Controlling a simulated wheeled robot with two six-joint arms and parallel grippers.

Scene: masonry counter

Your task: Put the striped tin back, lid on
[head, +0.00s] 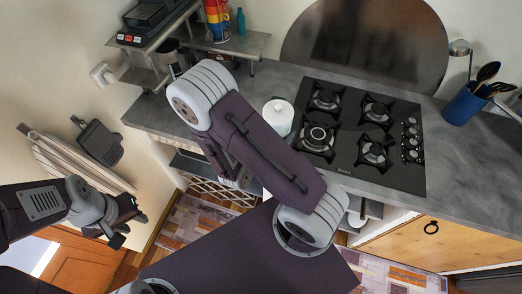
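I cannot make out a striped tin for certain. A stack of red, yellow and blue bands with handles, looking like cups (217,18), stands on the small shelf at the top and is cut by the picture edge. A white round lidded pot (278,116) stands on the counter left of the hob, partly behind my arm. My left gripper (126,222) is at the left, low beside the counter and away from both; its dark fingers are too small to judge, and I see nothing clearly held. My other arm crosses the middle; its gripper is hidden.
The grey counter (462,165) carries a black gas hob (347,160) and a blue utensil pot (463,106). A metal shelf (252,46) with a dark appliance (150,18) fills the back left corner.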

